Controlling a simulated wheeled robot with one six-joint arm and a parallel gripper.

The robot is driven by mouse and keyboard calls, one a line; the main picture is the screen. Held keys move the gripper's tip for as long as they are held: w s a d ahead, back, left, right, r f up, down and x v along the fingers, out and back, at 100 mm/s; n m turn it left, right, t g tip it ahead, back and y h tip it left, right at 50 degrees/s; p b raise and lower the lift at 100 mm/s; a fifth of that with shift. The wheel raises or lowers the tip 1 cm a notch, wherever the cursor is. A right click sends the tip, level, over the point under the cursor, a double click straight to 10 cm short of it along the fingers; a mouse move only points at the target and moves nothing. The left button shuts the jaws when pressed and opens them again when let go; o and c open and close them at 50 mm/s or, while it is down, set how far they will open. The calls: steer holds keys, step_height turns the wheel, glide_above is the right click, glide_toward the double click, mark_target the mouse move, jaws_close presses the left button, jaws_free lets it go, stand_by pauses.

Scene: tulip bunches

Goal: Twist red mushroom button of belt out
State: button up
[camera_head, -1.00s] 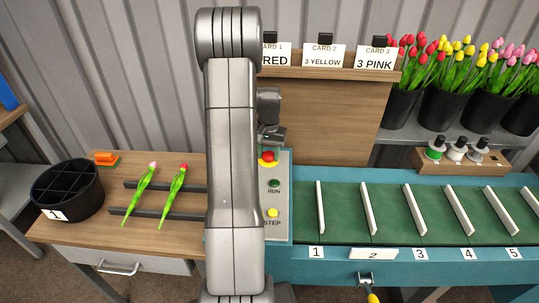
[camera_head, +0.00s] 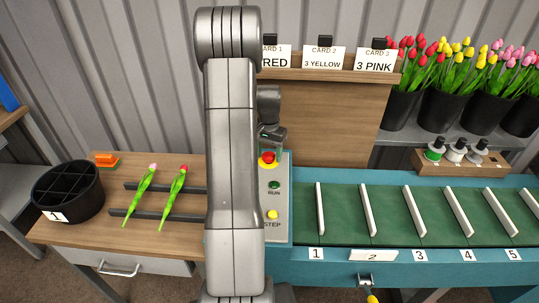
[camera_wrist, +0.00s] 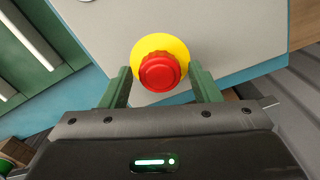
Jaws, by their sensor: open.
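The red mushroom button (camera_head: 267,157) sits on a yellow base at the far end of the belt's grey control panel (camera_head: 273,200). In the wrist view the red button (camera_wrist: 160,72) lies between the two green fingers of my gripper (camera_wrist: 162,82). The fingers are apart, with a gap on each side of the button. In the head view my gripper (camera_head: 268,147) is just above the button, partly hidden behind my arm. I cannot tell how far the fingertips are above the panel.
A green RUN button (camera_head: 274,184) and a yellow STEP button (camera_head: 272,213) are on the same panel. The green belt (camera_head: 390,215) with white dividers runs right. Two tulips (camera_head: 172,195) lie on rails at left, near a black divided bucket (camera_head: 68,192).

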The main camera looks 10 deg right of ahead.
steer(key=shift+r+p, duration=1.95)
steer(key=shift+r, duration=1.55)
steer(key=shift+f, duration=0.1)
step_height(320, 180, down, 8)
steer(key=b, duration=0.5)
steer(key=shift+n, duration=1.3)
